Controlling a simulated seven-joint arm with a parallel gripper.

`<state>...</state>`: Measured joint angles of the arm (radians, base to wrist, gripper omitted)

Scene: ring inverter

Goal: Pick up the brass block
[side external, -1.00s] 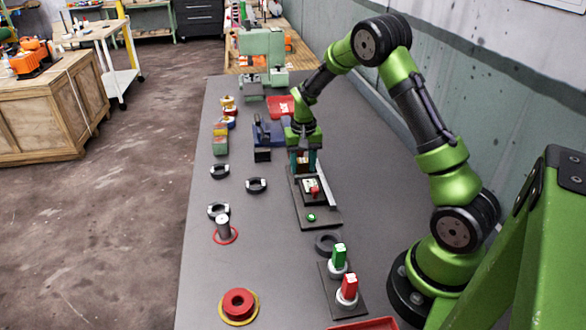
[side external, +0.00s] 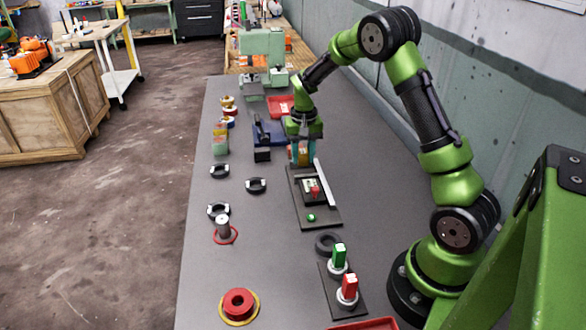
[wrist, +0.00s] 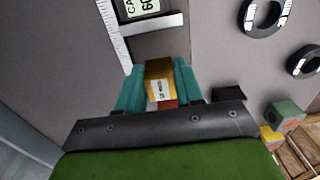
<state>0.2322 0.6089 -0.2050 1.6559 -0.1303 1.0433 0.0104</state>
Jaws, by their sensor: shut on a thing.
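The brass block (wrist: 159,70) is a golden block with a white label on its face, seen in the wrist view. My gripper (wrist: 157,83) has its teal fingers closed on both sides of it. In the side view my gripper (side external: 302,156) points down at the far end of the black measuring station (side external: 325,216), with the block partly hidden between the fingers. I cannot tell how high the block is above the surface. A reddish patch shows below the label in the wrist view.
The station carries a white ruler (side external: 325,184), a display and a green button (side external: 311,217). A dark blue fixture (side external: 268,134) stands to the left of the gripper. Dark rings (side external: 256,186) lie on the left. A red tray (side external: 281,106) is behind.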

